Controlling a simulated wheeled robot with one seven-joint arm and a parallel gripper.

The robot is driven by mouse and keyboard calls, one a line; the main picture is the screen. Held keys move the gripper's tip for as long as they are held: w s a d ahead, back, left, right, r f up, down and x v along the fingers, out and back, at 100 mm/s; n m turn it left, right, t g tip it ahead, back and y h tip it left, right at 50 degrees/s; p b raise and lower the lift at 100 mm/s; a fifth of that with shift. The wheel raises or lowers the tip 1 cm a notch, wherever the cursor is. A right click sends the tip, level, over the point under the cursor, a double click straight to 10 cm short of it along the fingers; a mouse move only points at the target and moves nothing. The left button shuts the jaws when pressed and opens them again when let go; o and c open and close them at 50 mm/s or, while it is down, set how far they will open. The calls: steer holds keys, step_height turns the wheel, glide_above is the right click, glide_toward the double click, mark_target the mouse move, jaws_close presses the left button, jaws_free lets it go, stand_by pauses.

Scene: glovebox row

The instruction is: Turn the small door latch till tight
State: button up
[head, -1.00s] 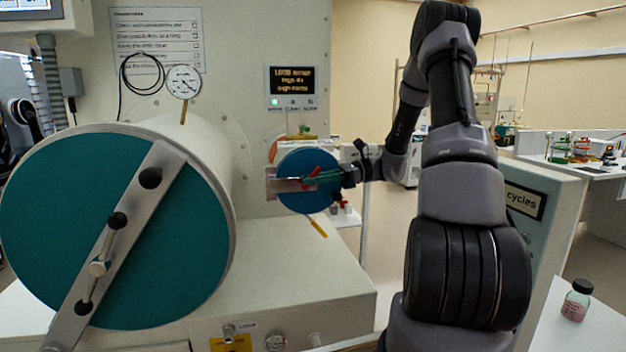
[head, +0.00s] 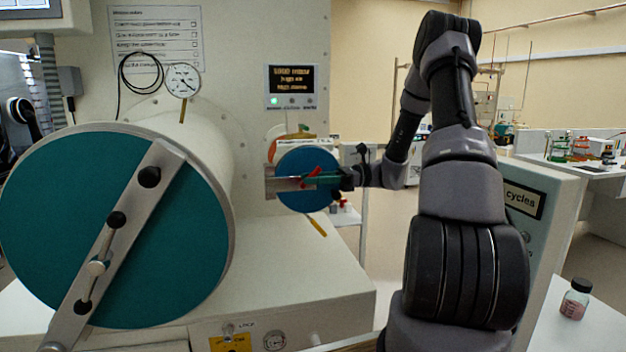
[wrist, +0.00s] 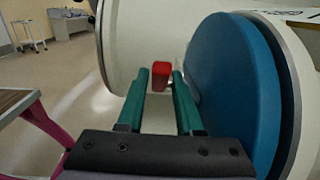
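The small blue round door (head: 306,199) is at the centre of the head view, with a metal bar across it. It fills the right side of the wrist view (wrist: 235,85). The latch's red handle (head: 311,177) shows in front of the door. In the wrist view, the red handle (wrist: 160,75) sits between the tips of the green fingers, with a narrow gap on each side. My gripper (wrist: 160,84) is open around it, beside the door face. In the head view, my gripper (head: 322,180) reaches in from the right and partly covers the latch.
A large teal door (head: 60,220) with a diagonal bar stands at left. A pressure gauge (head: 183,80) and a small display (head: 291,80) are above. A yellow-handled item (head: 318,226) hangs under the small door. A jar (head: 575,299) stands at lower right.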

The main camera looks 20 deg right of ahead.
mark_target(313, 171)
step_height(313, 171, up, 10)
stand_by(0.6)
stand_by(0.4)
steer(key=s+a+n+g+h, duration=0.1)
steer(key=s+a+n+h, duration=0.25)
steer(key=s, duration=0.25)
steer(key=s+a+n+g+h, duration=0.1)
steer(key=s+a+n+h, duration=0.15)
steer(key=s+h, duration=0.3)
steer(key=s+d+r+n+t+h, duration=0.2)
steer(key=s+d+n+t+h, duration=0.1)
steer(key=s, duration=0.3)
steer(key=s+d+r+n+t+h, duration=0.3)
steer(key=s+n+t+h, duration=0.1)
steer(key=s+n+t, duration=0.1)
steer(key=shift+s+d+r+n, duration=0.15)
steer(key=shift+s+r+n, duration=0.05)
steer(key=shift+s+n, duration=0.25)
